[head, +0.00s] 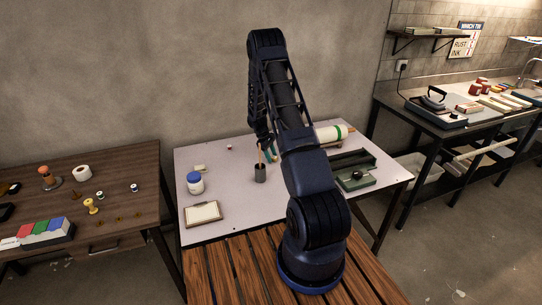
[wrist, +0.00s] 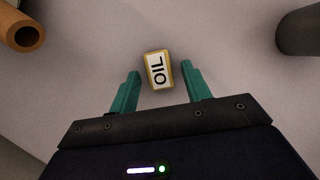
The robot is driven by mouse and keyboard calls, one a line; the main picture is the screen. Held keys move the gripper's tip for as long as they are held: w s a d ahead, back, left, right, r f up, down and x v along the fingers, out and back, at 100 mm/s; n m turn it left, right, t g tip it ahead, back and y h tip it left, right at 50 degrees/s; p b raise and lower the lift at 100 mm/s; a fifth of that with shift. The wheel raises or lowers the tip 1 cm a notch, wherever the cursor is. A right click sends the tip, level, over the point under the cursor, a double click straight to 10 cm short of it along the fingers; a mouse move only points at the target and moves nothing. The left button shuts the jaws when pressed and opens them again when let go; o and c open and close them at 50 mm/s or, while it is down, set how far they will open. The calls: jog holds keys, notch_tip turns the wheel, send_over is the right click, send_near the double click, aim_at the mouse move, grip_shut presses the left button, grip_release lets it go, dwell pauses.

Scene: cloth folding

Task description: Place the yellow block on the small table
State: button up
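A small yellow block (wrist: 159,70) with a white label reading "OIL" lies on a pale surface in the wrist view. It appears between the two teal fingertips of my gripper (wrist: 160,72), with a gap on each side. The fingers are apart and hold nothing. I cannot tell how far above the block they are. In the head view my gripper (head: 267,152) is low over the pale-topped table (head: 240,205), near its back. I cannot pick out the labelled block there; my arm hides part of the tabletop. I cannot tell which table is the small one.
On the pale table are a dark cup (head: 260,174), a blue-lidded jar (head: 195,184), a clipboard (head: 203,213), a roll (head: 333,134) and a green-grey device (head: 356,179). A dark wooden table (head: 125,180) stands left. A brown tube end (wrist: 22,32) shows near my gripper.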

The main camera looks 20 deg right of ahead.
jog(key=v, duration=1.2)
jog(key=s+a+r+m+t, duration=0.1)
jog(key=s+r, duration=0.3)
jog(key=r, duration=0.5)
jog(key=s+a+r+m+t, duration=0.15)
jog(key=s+r, duration=0.25)
jog(key=r, duration=0.5)
jog(key=s+a+r+m+t+y, duration=0.1)
jog(key=s+a+r+m+t, duration=0.1)
jog(key=s+r, duration=0.9)
jog(key=s+a+r+m+t+y, duration=0.1)
jog(key=s+a+r+m, duration=0.15)
jog(key=s+r, duration=0.85)
jog(key=s+a+f+m+t, duration=0.1)
jog(key=s+f, duration=0.1)
jog(key=s, duration=0.6)
jog(key=s+a+f+m+t+y, duration=0.1)
jog(key=s+f, duration=0.1)
jog(key=s, duration=0.7)
jog(key=shift+a, duration=0.2)
